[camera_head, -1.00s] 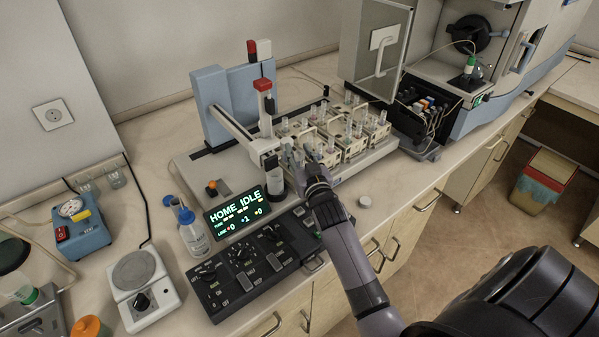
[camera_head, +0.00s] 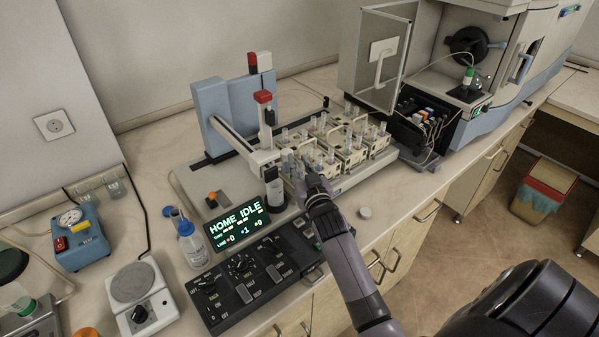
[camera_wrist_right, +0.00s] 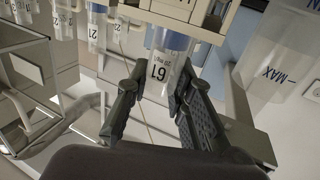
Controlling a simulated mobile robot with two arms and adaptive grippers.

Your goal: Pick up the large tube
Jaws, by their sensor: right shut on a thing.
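In the right wrist view, a clear tube (camera_wrist_right: 164,66) with a blue band and a printed number label hangs mouth-up at a cream rack edge. My right gripper (camera_wrist_right: 160,95) has its two dark fingers on either side of this tube, shut on its lower part. In the head view, my right gripper (camera_head: 306,178) is at the front edge of the tube racks (camera_head: 352,158). The held tube is too small to make out clearly there. My left gripper is not in view.
More labelled tubes (camera_wrist_right: 97,28) hang close by on the left of the wrist view. The autosampler's arm with a red-topped post (camera_head: 264,112) stands just left of the racks. A display (camera_head: 236,227) and control panel (camera_head: 255,270) lie in front.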

